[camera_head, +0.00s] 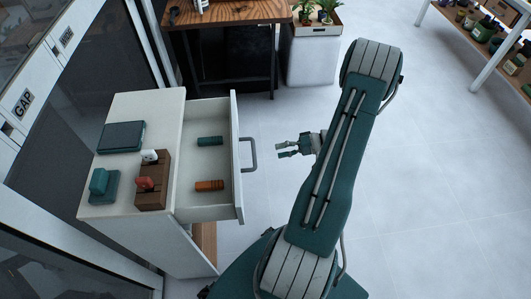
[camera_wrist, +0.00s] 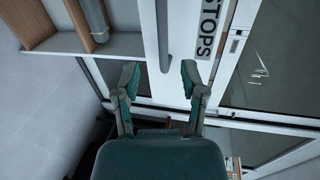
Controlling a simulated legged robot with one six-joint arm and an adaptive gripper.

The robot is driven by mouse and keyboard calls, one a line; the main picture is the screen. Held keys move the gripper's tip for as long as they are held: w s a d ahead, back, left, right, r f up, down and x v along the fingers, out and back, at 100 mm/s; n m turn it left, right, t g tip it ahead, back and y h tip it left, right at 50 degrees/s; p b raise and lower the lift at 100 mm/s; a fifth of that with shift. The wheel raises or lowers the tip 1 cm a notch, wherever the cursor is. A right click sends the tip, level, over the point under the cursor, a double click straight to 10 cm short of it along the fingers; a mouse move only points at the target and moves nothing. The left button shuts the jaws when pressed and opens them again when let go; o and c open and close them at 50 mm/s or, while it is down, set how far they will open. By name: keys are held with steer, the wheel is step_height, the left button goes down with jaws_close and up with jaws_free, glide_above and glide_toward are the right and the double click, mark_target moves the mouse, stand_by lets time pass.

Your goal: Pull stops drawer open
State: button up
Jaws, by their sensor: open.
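The drawer (camera_head: 207,215) of the white cabinet stands pulled out in the head view, with a green cylinder (camera_head: 210,141) and an orange cylinder (camera_head: 210,185) inside. Its grey handle (camera_head: 249,155) is on the front face. My gripper (camera_head: 281,149) is open and empty, a short gap to the right of the handle, fingers pointing toward it. In the wrist view the white drawer front bears a STOPS label (camera_wrist: 208,30). The handle bar (camera_wrist: 162,40) lies ahead, lined up between the open fingertips of my gripper (camera_wrist: 160,76); no contact shows.
The cabinet top (camera_head: 159,104) holds a dark flat box (camera_head: 122,136), a green block (camera_head: 103,185) and a brown wooden holder (camera_head: 153,180). A wooden table (camera_head: 228,12) stands behind, and a bottle shelf (camera_head: 478,45) at upper right. The floor (camera_head: 450,180) on the right is clear.

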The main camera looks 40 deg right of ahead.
steer(key=v, duration=0.2)
steer(key=shift+s+d, duration=0.25)
steer(key=shift+d, duration=0.1)
